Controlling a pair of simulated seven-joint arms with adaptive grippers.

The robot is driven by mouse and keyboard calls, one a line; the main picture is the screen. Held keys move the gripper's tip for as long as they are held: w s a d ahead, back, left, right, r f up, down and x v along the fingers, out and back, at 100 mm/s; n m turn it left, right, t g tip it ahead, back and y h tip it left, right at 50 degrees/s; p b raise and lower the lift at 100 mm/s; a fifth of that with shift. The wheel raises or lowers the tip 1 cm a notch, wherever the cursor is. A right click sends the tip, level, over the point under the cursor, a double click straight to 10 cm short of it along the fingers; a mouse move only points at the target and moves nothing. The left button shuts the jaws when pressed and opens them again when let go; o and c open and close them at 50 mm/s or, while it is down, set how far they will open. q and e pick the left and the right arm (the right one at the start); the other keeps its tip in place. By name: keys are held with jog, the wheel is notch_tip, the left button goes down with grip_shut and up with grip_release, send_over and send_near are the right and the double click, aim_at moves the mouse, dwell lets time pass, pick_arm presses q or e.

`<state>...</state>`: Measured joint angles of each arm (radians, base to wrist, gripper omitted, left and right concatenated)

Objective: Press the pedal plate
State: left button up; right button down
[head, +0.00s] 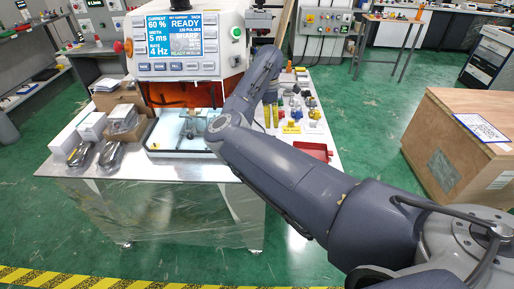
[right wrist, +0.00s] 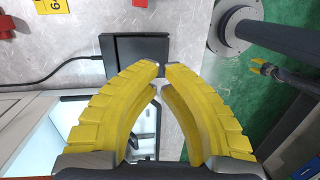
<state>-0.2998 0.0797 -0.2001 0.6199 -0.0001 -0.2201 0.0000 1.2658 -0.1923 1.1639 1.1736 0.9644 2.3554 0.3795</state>
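A flat black plate (right wrist: 141,57) with a black cable on its left lies on the grey metal table in the right wrist view. It appears to be the pedal plate; I cannot make it out in the head view, where my right arm covers part of the table. My right gripper (right wrist: 161,70) has yellow ribbed fingers pointing at the plate's lower right edge. Its tips are almost together with nothing seen between them. Contact with the plate cannot be told. In the head view the right gripper (head: 271,126) points down beside the machine.
A white machine (head: 188,18) with a lit screen stands on the table, left of the right gripper. Small parts and a red tray (head: 314,151) lie to the right. Boxes (head: 92,124) stand at the left. A wooden crate (head: 450,150) stands on the green floor.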

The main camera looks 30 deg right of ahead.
jog(key=shift+n+t+y, duration=0.4)
jog(key=shift+t, duration=0.1)
jog(key=w+a+r, duration=0.2)
jog(key=a, duration=0.1)
jog(key=shift+w+r, duration=0.1)
jog(key=shift+w, duration=0.1)
jog(key=f, duration=0.4)
jog(key=s+f, duration=0.1)
jog(key=f, duration=0.9)
jog(key=shift+s+a, duration=0.15)
jog(key=shift+a, duration=0.25)
jog(key=shift+d, duration=0.1)
